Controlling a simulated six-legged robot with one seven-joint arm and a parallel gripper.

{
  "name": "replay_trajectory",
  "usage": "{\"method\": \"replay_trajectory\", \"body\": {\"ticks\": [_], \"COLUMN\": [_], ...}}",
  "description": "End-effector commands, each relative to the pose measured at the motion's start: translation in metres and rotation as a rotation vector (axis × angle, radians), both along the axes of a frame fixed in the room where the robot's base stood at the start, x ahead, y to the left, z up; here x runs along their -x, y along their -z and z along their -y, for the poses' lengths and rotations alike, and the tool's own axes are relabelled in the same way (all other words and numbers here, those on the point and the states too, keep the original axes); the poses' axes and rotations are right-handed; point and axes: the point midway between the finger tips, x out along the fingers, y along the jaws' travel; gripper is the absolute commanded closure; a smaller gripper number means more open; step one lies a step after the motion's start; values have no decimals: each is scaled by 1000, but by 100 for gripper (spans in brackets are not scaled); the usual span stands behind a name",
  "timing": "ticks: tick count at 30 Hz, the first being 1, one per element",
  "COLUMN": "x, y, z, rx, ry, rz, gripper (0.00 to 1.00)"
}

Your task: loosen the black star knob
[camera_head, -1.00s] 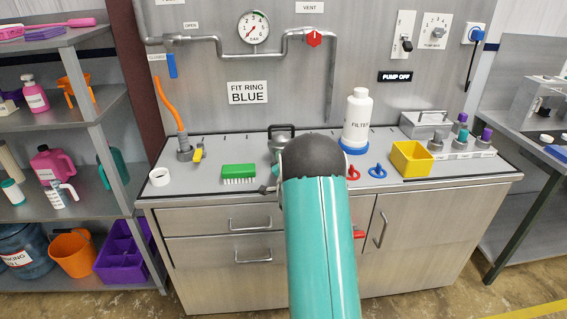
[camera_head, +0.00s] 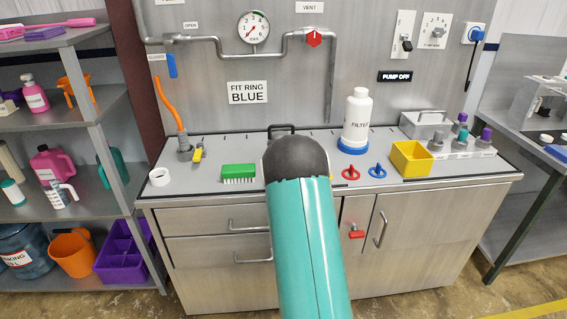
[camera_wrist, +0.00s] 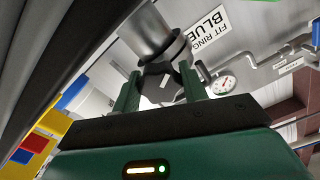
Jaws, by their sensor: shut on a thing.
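In the wrist view, the black star knob (camera_wrist: 166,84) sits at the end of a round metal housing (camera_wrist: 150,32) with a dark collar. My gripper (camera_wrist: 160,73) has its two green fingers on either side of the knob and is shut on it. In the head view, my teal arm covers the gripper, the knob and most of the housing. Only a dark handle (camera_head: 281,127) shows above the arm.
On the bench, a green brush (camera_head: 238,172) lies left of my arm. A wall panel with pipes and a gauge (camera_head: 253,27) rises behind.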

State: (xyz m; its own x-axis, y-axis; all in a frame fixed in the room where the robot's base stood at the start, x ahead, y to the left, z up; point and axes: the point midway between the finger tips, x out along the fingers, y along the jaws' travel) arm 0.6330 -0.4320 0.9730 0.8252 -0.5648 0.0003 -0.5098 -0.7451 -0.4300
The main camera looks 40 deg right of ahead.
Motion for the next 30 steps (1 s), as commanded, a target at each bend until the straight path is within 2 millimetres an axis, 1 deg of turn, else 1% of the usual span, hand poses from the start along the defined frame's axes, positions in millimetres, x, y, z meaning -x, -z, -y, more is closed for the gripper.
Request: {"method": "replay_trajectory", "body": {"ticks": [9,10,11,12,13,23,26,30], "x": [0,1,0,0,0,3,10,30], "y": [2,2,2,1,1,1,0,0], "z": [-1,-1,-1,-1,0,-2,-7,-21], "rx": [1,1,1,0,0,0,0,0], "ry": [0,0,0,0,0,0,0,-1], "rz": [-4,-4,-4,-4,-4,-2,-1,-2], "gripper": [80,51,45,38,35,35,35,35]}}
